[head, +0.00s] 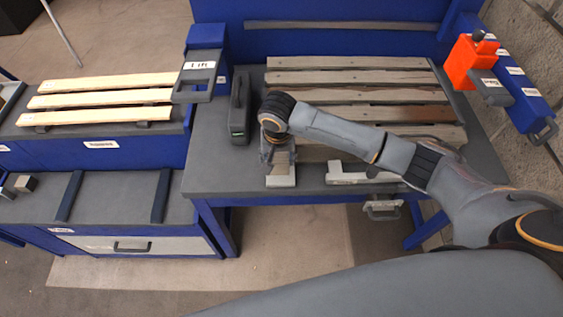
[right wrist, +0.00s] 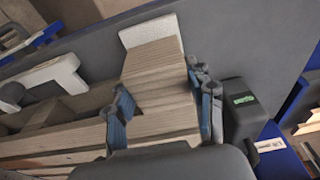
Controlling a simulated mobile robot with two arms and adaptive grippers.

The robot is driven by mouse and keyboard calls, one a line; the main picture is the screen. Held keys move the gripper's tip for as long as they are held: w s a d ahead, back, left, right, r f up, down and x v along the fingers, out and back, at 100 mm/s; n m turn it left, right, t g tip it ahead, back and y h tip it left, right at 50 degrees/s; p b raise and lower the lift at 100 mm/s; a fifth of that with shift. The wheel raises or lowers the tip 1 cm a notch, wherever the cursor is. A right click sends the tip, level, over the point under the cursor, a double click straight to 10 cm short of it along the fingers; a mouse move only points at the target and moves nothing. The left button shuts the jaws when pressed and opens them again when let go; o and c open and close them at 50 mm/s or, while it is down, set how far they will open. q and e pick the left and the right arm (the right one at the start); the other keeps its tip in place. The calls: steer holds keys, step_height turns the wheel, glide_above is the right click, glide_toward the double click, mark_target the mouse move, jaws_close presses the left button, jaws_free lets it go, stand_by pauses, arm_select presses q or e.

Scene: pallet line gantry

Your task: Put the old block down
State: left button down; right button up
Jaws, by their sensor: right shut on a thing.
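My right gripper (head: 278,152) reaches down over the front left corner of the pallet of weathered grey boards (head: 350,78). It is shut on the old block, a grey-brown wooden piece (head: 281,168). In the right wrist view the block (right wrist: 155,65) lies between the two blue-padded fingers (right wrist: 163,102). A whitish piece (right wrist: 150,30) shows at the block's far end; I cannot tell if it is part of the block. I cannot tell whether the block touches the table (head: 210,165). My left gripper is not in view.
A dark case (head: 238,112) stands close left of the right gripper. A white piece with a handle (head: 350,178) lies to its right at the table's front. New pale boards (head: 100,92) lie on the left bench. An orange tool (head: 470,62) hangs at right. Bare table shows front left.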

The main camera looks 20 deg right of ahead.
mark_target(282, 159)
steer(key=shift+d+f, duration=0.45)
steer(key=shift+f, duration=1.65)
steer(key=o, duration=1.2)
steer(key=shift+f, duration=0.1)
steer(key=r, duration=0.4)
steer(key=s+r, duration=0.1)
steer(key=r, duration=0.7)
steer(key=shift+s+a+r, duration=0.1)
steer(key=shift+s+a, duration=0.1)
steer(key=shift+s, duration=0.1)
